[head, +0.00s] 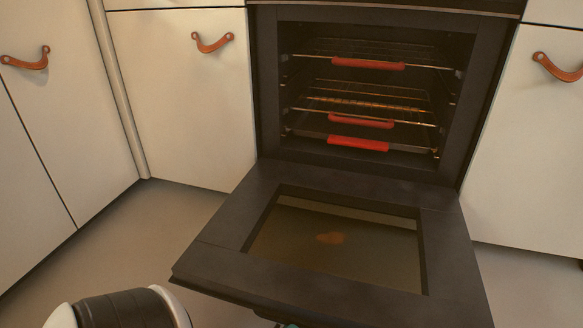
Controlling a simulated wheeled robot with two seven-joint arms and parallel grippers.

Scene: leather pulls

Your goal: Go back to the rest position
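Neither of my grippers shows in the head view. A rounded white and black part of my own body shows at the bottom left edge. The black oven (269,90) stands in the middle with its door (215,258) folded down and open. Its inside shows several racks. Red grips sit on the front edges of the upper rack (368,63), the middle rack (361,121) and the lowest tray (357,144). A small part at the bottom edge, just under the door's front, is too cut off to identify.
The lowered door juts out over the floor (150,225). White cabinets with brown leather pulls flank the oven: two pulls on the left (27,60) (212,43) and one on the right (557,67). Bare floor shows left of the door and at the lower right.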

